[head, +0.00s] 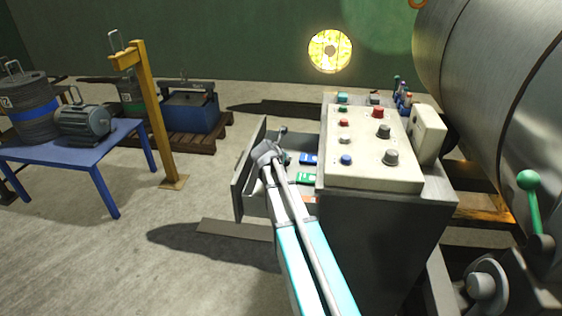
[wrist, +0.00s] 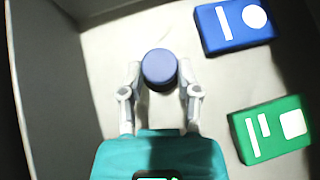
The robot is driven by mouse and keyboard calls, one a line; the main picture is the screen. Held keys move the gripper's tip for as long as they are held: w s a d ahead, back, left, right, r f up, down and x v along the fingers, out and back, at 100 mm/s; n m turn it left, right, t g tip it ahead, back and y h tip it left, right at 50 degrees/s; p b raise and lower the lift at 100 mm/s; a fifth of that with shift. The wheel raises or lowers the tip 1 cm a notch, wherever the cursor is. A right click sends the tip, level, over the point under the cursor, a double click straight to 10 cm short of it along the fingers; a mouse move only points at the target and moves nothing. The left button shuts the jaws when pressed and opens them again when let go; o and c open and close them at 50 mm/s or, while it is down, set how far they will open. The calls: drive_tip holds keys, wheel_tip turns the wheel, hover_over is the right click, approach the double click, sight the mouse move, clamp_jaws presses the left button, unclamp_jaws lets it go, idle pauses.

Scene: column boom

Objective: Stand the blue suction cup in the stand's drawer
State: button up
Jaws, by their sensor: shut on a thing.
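The blue suction cup (wrist: 158,68) shows from above in the wrist view as a round blue top between my fingers. My gripper (wrist: 159,88) is shut on it, with one grey finger on each side. The cup is over the floor of the open drawer (wrist: 105,50); I cannot tell whether its base touches the floor. In the head view the drawer (head: 243,180) is pulled out to the left of the stand (head: 375,230). My gripper (head: 268,155) reaches into it there, and the arm hides the cup.
A blue box (wrist: 236,24) and a green box (wrist: 270,130) lie in the drawer, right of my gripper. The drawer's wall (wrist: 30,90) is on the left. A control panel (head: 365,150) tops the stand. A blue table (head: 70,148) stands far left.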

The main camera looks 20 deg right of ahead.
drive_tip(key=o, duration=1)
drive_tip(key=shift+o, duration=0.2)
drive_tip(key=shift+r, duration=0.1)
drive_tip(key=p+v, duration=0.7)
drive_tip(key=v, duration=0.5)
idle(0.3)
